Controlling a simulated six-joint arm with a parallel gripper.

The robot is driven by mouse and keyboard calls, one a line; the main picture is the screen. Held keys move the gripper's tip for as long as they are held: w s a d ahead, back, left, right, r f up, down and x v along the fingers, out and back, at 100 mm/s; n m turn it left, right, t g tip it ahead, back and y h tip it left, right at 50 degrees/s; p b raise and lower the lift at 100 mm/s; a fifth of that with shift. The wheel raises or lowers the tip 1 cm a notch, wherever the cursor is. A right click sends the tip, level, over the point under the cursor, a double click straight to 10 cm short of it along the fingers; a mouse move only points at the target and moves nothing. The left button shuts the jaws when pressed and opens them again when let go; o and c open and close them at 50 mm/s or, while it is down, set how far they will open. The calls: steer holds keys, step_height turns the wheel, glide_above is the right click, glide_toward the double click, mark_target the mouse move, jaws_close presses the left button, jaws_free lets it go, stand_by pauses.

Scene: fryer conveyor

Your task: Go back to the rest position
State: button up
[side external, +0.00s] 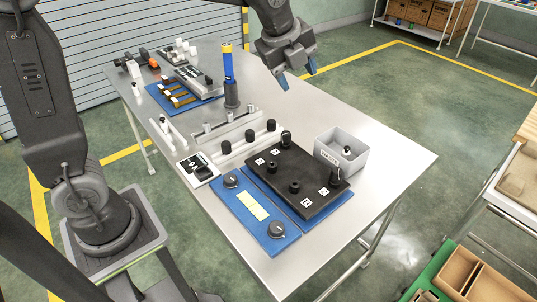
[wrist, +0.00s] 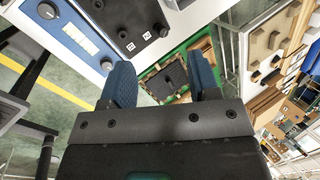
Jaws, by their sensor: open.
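My gripper (side external: 296,77) is up in the air over the far right edge of the table (side external: 385,150) in the side external view. Its two blue fingertips point down and are apart, with nothing between them. In the wrist view the gripper (wrist: 163,85) also shows its two blue fingers spread and empty. A black plate (side external: 297,180) with several knobs and white markers lies on the table, well in front of my gripper. It also shows in the wrist view (wrist: 135,25) at the top.
A grey bin (side external: 341,152) holding a small dark-topped piece stands right of the black plate. A blue panel (side external: 254,212) with two knobs lies at the front. A blue and yellow post (side external: 229,75) stands left of my gripper.

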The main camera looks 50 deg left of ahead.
steer(key=s+a+f+n, duration=0.1)
steer(key=s+n, duration=0.9)
steer(key=s, duration=0.1)
steer(key=s+a+f+n, duration=0.1)
steer(key=s+n, duration=1)
steer(key=s, duration=0.1)
steer(key=shift+a+f+t, duration=0.2)
steer(key=shift+a+t, duration=0.1)
